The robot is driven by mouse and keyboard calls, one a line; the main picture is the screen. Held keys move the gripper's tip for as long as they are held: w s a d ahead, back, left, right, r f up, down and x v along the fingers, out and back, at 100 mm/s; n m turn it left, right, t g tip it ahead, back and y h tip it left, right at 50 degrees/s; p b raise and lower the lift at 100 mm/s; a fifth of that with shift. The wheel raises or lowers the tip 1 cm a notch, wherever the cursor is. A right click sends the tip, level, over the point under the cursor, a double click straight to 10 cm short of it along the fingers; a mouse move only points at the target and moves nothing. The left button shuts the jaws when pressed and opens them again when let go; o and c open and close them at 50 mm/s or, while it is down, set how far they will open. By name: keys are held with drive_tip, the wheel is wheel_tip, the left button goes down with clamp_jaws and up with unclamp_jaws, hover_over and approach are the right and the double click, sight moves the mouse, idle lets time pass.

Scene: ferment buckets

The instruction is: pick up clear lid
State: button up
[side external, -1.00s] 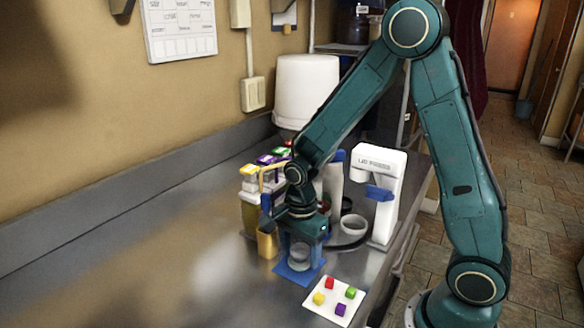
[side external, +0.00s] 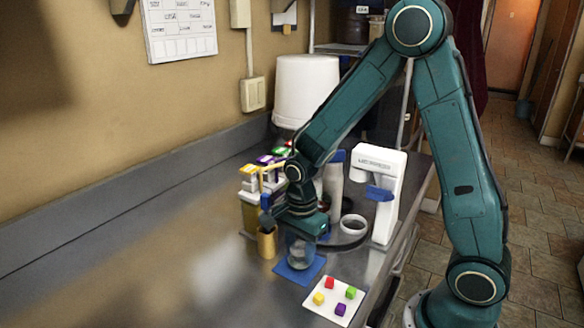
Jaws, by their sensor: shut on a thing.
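My gripper (side external: 301,243) points down over a blue square mat (side external: 301,276) on the metal counter. It is shut on a clear, roundish thing, which looks like the clear lid (side external: 301,258), just above or at the mat. Its outline is faint, and I cannot tell whether it touches the mat. The fingers are small and partly hidden by the gripper body.
A gold cup (side external: 266,244) stands close on the left. Containers with coloured tops (side external: 264,162) stand behind. A white card (side external: 335,300) with coloured cubes lies in front. The counter's left is clear.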

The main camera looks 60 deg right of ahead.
sight(302, 244)
wheel_tip(302, 244, up, 20)
drive_tip(key=shift+f, duration=0.2)
idle(0.4)
drive_tip(key=shift+d, duration=0.1)
idle(0.4)
drive_tip(key=w+d+f, duration=0.1)
drive_tip(key=d+f, duration=0.1)
drive_tip(key=d, duration=0.9)
drive_tip(key=shift+w+d, duration=0.2)
drive_tip(key=shift+w, duration=0.1)
drive_tip(key=shift+f, duration=0.2)
drive_tip(key=shift+f, duration=2.45)
drive_tip(key=shift+f, duration=0.75)
idle(1.2)
